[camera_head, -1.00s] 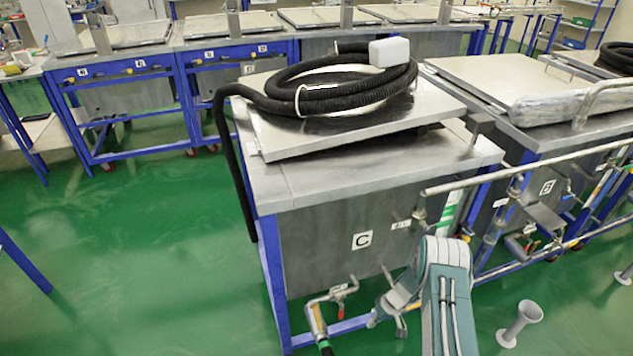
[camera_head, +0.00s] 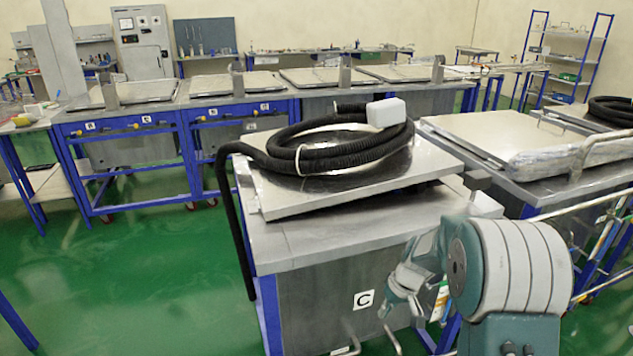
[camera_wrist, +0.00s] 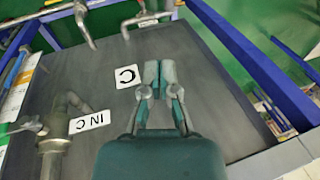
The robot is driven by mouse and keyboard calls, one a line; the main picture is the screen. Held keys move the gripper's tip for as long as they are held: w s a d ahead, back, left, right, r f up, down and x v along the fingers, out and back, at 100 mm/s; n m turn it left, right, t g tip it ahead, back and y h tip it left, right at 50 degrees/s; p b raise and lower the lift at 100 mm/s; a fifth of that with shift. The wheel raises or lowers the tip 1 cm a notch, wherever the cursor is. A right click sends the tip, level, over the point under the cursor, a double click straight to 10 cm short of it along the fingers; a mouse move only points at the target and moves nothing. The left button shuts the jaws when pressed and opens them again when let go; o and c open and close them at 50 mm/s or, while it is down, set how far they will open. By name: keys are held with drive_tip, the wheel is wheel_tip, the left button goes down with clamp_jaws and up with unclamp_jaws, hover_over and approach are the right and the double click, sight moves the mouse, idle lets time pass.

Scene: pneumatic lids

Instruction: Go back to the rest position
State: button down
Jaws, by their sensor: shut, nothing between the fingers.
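My gripper (camera_wrist: 159,76) shows in the wrist view with its two fingers close together, shut and empty. It hangs in front of the grey front panel (camera_wrist: 75,72) of a bench, near a white label marked C (camera_wrist: 126,77). In the head view my arm is bent at the lower right, with its large grey and teal joint in front of the bench's right side. The same label C (camera_head: 363,299) shows left of my arm there. The fingertips are hard to make out in the head view.
Bench C (camera_head: 300,250) bears a tilted metal lid (camera_head: 400,182) with a coiled black hose (camera_head: 290,160). Pipes and a valve (camera_wrist: 52,150) lie near my gripper in the wrist view. Green floor (camera_head: 140,270) is free at the left.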

drive_tip(key=s+a+r+m+t+h, duration=0.1)
drive_tip(key=s+r, duration=0.5)
drive_tip(key=r, duration=0.3)
drive_tip(key=s+a+r+t+h, duration=0.1)
drive_tip(key=s+r, duration=0.5)
drive_tip(key=r, duration=0.2)
drive_tip(key=s+r+m+t+h, duration=0.1)
drive_tip(key=s+r, duration=0.4)
drive_tip(key=s, duration=1.1)
drive_tip(key=shift+d+r+m+t, duration=0.2)
drive_tip(key=shift+d+m+t, duration=0.25)
drive_tip(key=shift+t, duration=0.65)
drive_tip(key=shift+a, duration=0.1)
